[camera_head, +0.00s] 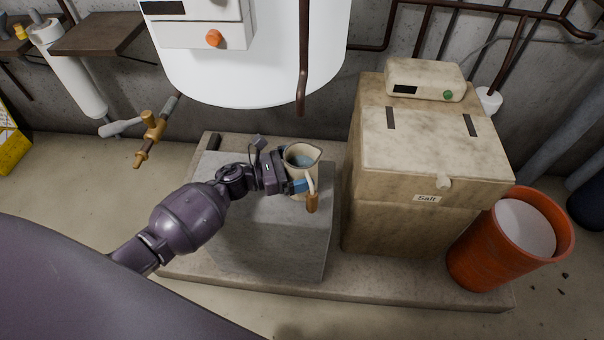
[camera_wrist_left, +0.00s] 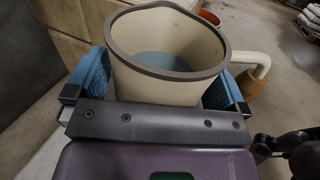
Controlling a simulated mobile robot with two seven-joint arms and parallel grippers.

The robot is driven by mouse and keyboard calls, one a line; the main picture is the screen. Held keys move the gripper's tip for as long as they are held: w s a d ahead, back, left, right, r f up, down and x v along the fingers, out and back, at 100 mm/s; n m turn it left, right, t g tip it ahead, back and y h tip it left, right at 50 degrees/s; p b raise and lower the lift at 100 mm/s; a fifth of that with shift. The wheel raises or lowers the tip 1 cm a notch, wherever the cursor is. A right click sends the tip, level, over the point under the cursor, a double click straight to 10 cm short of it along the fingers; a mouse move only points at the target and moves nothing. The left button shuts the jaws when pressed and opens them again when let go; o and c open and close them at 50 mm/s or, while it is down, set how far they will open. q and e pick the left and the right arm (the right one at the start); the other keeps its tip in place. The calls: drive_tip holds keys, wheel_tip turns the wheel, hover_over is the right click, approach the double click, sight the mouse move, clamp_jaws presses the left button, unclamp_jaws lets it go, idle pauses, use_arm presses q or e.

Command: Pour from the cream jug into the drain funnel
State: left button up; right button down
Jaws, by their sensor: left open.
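The cream jug (camera_head: 303,152) stands upright on a grey block, with pale blue liquid inside and a brown grip on its handle. In the left wrist view the jug (camera_wrist_left: 165,88) fills the middle, its handle to the right. My left gripper (camera_head: 293,172) reaches it from the left, with blue finger pads on both sides of the jug body. The jaws are open around it; contact is hard to tell. A small white cup-shaped fitting (camera_head: 488,99) behind the salt box may be the drain funnel. My right gripper is not seen.
The block (camera_head: 285,250) stands on a low concrete plinth (camera_head: 430,285). A salt box (camera_head: 430,150) with a control unit on top stands to the right, beside an orange bucket (camera_head: 475,255). A white tank (camera_head: 260,75) and a brown pipe (camera_head: 303,70) hang above.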

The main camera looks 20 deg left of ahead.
use_arm(q)
drive_tip(key=shift+d, duration=0.1)
drive_tip(key=shift+c, duration=0.5)
drive_tip(key=c, duration=0.8)
